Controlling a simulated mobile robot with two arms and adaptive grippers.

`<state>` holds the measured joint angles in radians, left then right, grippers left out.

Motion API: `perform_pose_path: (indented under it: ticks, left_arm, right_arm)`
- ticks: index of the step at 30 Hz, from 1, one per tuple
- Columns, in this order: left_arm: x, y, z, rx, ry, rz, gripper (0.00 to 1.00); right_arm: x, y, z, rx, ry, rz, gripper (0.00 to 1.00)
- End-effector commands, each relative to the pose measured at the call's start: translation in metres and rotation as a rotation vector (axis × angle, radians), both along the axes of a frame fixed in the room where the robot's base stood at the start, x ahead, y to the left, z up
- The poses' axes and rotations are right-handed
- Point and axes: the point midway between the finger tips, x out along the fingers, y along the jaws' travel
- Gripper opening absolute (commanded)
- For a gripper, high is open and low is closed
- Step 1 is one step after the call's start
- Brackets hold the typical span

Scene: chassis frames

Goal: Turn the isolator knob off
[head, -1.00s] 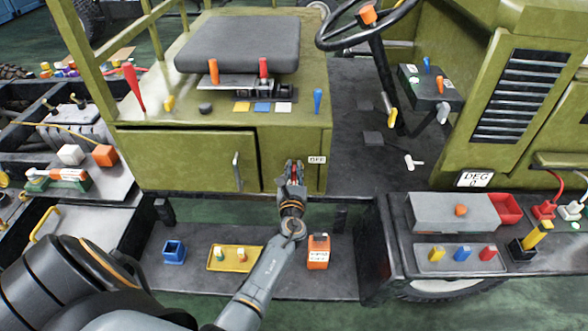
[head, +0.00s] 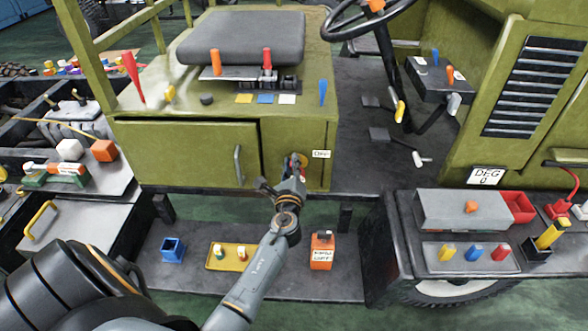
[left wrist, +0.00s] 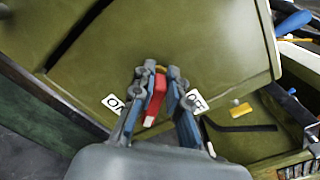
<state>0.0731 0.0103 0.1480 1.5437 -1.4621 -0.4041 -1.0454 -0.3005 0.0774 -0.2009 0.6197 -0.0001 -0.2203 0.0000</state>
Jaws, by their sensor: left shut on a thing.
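The red isolator knob (left wrist: 155,98) sits on the green panel in the left wrist view, with an ON label (left wrist: 115,103) to its left and an OFF label (left wrist: 197,101) to its right. Its handle lies between the two fingers of my left gripper (left wrist: 157,106), which is shut on it. In the head view my left gripper (head: 294,170) reaches the seat box front, and the knob is mostly hidden behind it. A bit of red and yellow shows at the fingertips. The OFF label (head: 321,154) is just right of it. My right gripper is not in view.
A cabinet door with a grey handle (head: 238,163) is left of my gripper. Below is a step (head: 195,283) with a blue box (head: 173,249), a yellow tray (head: 211,265) and an orange box (head: 322,252). Levers stand on the seat box above. A side ledge lies right.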

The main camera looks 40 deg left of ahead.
Motion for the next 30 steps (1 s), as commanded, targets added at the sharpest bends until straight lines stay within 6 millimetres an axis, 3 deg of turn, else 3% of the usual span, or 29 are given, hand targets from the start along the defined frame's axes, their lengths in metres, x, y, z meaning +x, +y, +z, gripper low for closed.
perform_pose_path:
  ticks: [15, 30]
  left_arm:
    - [-0.005, 0.007, -0.015, -0.42, -0.259, 0.0, 0.0]
    - [-0.006, 0.009, -0.022, -0.728, -0.445, 0.002, 0.0]
  right_arm:
    - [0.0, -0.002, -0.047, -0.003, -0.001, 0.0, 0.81]
    - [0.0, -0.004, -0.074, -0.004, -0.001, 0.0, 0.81]
